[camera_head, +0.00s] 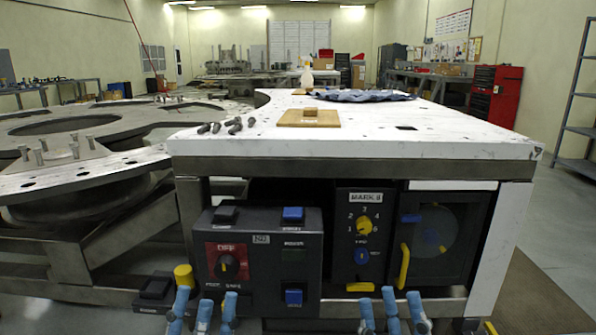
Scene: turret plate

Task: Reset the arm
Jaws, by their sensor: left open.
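My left gripper (203,312) shows as blue fingertips at the bottom edge, left of centre. Its fingers are spread and empty, in front of the lower part of a dark control box (262,262). My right gripper (392,312) shows as blue fingertips at the bottom edge, right of centre. The arms behind both grippers are mostly out of view.
A white-topped workbench (460,135) stands ahead, with a wooden board (308,118), several bolts (235,125), blue cloth (362,96) and a spray bottle (307,77). A large metal turret plate (95,175) is at left. Open floor (560,225) lies at right before a shelf.

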